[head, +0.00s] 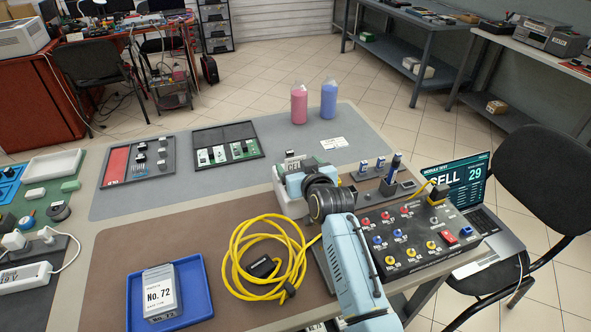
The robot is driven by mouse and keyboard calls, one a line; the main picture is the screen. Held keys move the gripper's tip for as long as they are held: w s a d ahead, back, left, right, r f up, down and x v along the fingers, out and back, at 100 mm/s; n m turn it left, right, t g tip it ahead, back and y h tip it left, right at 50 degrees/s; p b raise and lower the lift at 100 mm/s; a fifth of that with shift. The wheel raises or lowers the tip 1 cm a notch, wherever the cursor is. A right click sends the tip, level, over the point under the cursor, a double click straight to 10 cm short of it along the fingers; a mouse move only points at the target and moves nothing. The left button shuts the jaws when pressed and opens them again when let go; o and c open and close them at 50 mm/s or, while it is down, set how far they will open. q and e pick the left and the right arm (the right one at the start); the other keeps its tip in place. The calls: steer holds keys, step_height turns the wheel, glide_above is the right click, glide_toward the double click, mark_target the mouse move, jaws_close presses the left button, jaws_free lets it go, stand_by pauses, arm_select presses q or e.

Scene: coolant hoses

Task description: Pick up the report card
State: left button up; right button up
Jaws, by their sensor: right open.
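A small white printed card (333,143) lies flat on the grey mat, right of the black tray; its print is too small to read. A grey block with a white "No. 72" label (159,293) lies in a blue tray (201,279) at the front left. I cannot tell for sure which of these is the report card. My right gripper (302,176) is open over a white bin (290,203), nearer to me than the white card and apart from it. Its fingertips are largely hidden by its own wrist. My left gripper is not in view.
A yellow cable coil (264,257) lies on the brown mat. A black test panel (415,238) and a laptop (466,182) stand at right. Pink (298,104) and blue (328,101) bottles stand behind the white card. The grey mat's middle is clear.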

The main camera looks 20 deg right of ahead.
mark_target(296, 161)
steer(key=b+x, duration=0.1)
steer(key=x, duration=0.3)
steer(key=shift+w+f, duration=0.1)
steer(key=shift+w, duration=0.15)
steer(key=c, duration=1)
steer(key=shift+c, duration=0.2)
steer(key=shift+r, duration=0.35)
step_height(296, 161, up, 9)
steer(key=p, duration=0.2)
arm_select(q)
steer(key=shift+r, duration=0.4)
arm_select(e)
steer(key=s+d, duration=0.2)
steer(key=s, duration=1.9)
steer(key=shift+s+d+r+h, duration=0.15)
steer(key=shift+d+r+h, duration=0.1)
steer(key=shift+h, duration=0.05)
